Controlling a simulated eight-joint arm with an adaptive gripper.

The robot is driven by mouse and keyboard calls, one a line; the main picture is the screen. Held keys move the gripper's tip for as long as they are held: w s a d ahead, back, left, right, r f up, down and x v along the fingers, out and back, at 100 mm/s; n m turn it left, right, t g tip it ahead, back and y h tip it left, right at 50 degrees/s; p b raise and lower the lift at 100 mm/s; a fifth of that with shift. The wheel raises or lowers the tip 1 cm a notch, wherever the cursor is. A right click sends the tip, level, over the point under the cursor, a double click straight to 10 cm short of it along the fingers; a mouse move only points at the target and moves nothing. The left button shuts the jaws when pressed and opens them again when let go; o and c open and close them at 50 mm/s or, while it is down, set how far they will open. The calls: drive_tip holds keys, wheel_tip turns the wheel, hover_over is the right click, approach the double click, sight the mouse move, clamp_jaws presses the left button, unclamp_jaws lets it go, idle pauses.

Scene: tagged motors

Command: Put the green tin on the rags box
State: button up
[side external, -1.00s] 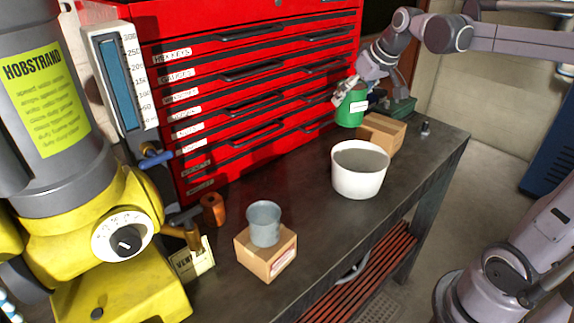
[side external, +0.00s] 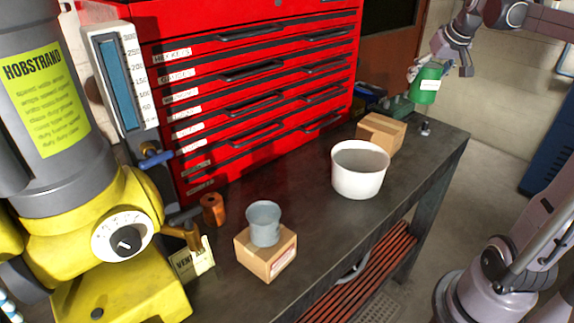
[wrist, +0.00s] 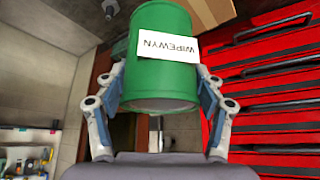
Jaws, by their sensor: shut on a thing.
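The green tin (side external: 425,92) is upright in the side view, in the air above the far right end of the bench. My gripper (side external: 428,72) is shut on it. In the wrist view the tin (wrist: 160,88) fills the space between both fingers (wrist: 163,78), and its white label reads WIPEWYN. A cardboard box (side external: 381,133) stands at the far end of the bench, left of and below the tin, with a bare top. Another cardboard box (side external: 264,257) stands nearer, with a grey cup (side external: 264,222) on it. I cannot read rags on either box.
A white tub (side external: 358,180) stands between the two boxes. A red tool chest (side external: 250,70) lines the back of the bench. A small dark metal item (side external: 425,129) stands by the far right corner. A yellow machine (side external: 110,260) fills the left. Bare bench (side external: 310,215) shows in the middle.

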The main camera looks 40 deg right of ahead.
drive_tip(key=shift+w+a+f, duration=0.6)
drive_tip(key=shift+w+f, duration=0.75)
drive_tip(key=shift+f, duration=0.2)
drive_tip(key=shift+w+a+f, duration=0.55)
drive_tip(key=shift+w+f, duration=0.85)
drive_tip(key=shift+f, duration=0.15)
drive_tip(key=shift+w+a+f, duration=0.6)
drive_tip(key=shift+w+f, duration=0.75)
drive_tip(key=shift+f, duration=0.2)
drive_tip(key=shift+f, duration=0.15)
drive_tip(key=o, duration=1.6)
drive_tip(key=v, duration=1.2)
